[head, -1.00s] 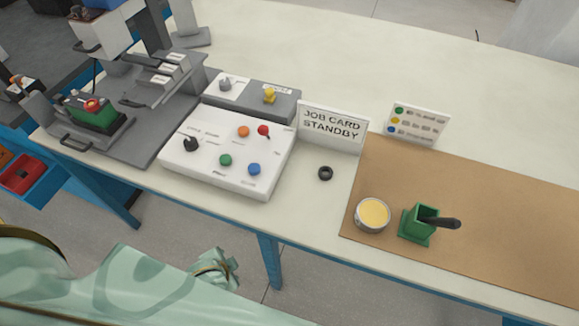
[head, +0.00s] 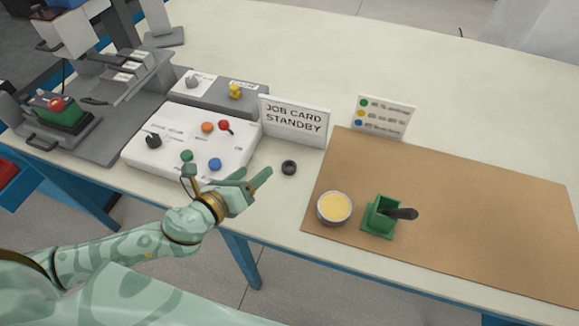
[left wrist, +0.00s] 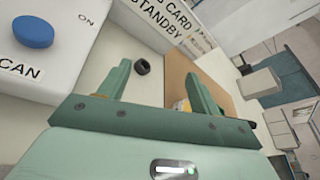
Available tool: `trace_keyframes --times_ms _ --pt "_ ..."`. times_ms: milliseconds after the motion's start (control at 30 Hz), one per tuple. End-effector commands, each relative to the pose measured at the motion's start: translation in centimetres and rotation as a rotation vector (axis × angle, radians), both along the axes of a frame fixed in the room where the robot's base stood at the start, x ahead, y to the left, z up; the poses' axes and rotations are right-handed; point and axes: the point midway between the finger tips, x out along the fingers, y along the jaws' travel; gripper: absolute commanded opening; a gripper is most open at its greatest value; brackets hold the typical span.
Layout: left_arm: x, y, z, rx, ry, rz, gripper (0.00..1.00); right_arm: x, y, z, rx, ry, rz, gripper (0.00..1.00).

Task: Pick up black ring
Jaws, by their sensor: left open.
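A small black ring (head: 289,168) lies on the pale table between the white button panel and the brown mat. It also shows in the left wrist view (left wrist: 142,66), beyond my fingers and seen between them. My left gripper (head: 256,176) is open and empty, just left of the ring in the head view and apart from it. Its two green fingers (left wrist: 160,84) are spread in the left wrist view. My right gripper is in neither view.
The white button panel (head: 180,159) stands left of the ring, and a job card sign (head: 293,122) stands behind it. On the brown mat (head: 450,200) are a tin with yellow contents (head: 335,208) and a green holder (head: 380,217) with a dark handled tool.

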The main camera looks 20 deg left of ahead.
Motion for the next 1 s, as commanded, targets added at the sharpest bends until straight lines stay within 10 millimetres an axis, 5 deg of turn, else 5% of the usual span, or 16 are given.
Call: trace_keyframes --times_ms 100,233,600,1000 --pt "0.0 1.4 -2.0 0.322 -0.070 -0.250 0.64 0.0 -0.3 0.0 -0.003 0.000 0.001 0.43" --pt "-0.1 2.6 -3.7 0.511 -0.102 -0.403 0.64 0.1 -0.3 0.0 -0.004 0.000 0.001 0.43" --pt "6.2 -1.1 -7.1 0.539 -0.110 -0.428 0.64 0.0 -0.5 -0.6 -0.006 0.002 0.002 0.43" --pt "9.8 -3.7 -9.2 0.537 -0.108 -0.427 0.64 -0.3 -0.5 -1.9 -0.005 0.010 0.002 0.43"
